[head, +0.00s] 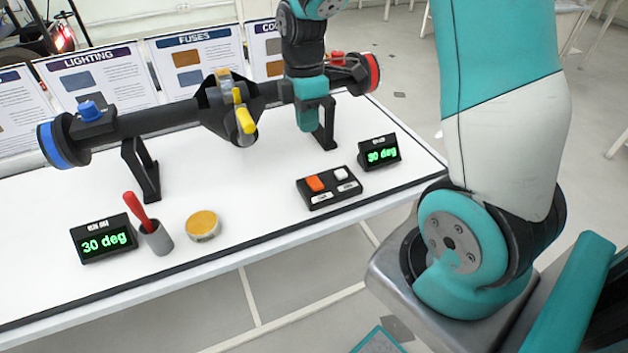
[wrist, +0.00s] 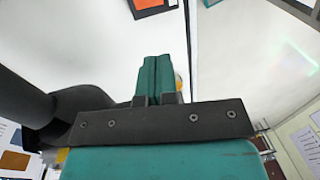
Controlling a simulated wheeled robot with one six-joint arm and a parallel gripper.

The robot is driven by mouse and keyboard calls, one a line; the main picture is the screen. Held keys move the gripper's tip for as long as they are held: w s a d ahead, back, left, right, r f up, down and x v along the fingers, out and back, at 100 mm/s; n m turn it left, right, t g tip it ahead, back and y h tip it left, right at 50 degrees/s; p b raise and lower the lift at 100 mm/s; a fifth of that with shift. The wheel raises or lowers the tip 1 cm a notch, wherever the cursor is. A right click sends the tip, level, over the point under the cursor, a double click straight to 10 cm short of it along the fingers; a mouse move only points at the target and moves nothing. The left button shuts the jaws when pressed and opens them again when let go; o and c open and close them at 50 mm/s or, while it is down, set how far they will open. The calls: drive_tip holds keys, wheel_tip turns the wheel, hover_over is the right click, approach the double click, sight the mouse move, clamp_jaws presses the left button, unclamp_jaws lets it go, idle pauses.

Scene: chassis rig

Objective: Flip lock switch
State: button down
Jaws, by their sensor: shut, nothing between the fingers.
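A black switch box (head: 328,187) lies on the white table, with an orange rocker (head: 315,183) and a white rocker (head: 341,174). Its labels are too small to read. The orange rocker also shows at the top edge of the wrist view (wrist: 149,3). A black axle (head: 160,121) on stands has a yellow lever (head: 245,119) at its middle, a blue knob (head: 91,109) at left and red parts at right. My gripper (head: 308,127) points down at the axle's right half, above and behind the switch box. Its teal fingers (wrist: 154,75) are together and empty.
Two displays (head: 104,239) (head: 380,152) both read 30 deg. A grey cup (head: 156,238) with a red handle and a yellow-topped disc (head: 203,226) stand near the front edge. Upright posters (head: 97,77) line the back. The table between disc and switch box is clear.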

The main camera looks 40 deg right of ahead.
drive_tip(key=d+f, duration=0.1)
approach(316, 185)
drive_tip(key=f, duration=0.7)
drive_tip(key=shift+s+a+f, duration=0.25)
drive_tip(key=shift+s+a, duration=0.05)
drive_tip(key=shift+s, duration=0.1)
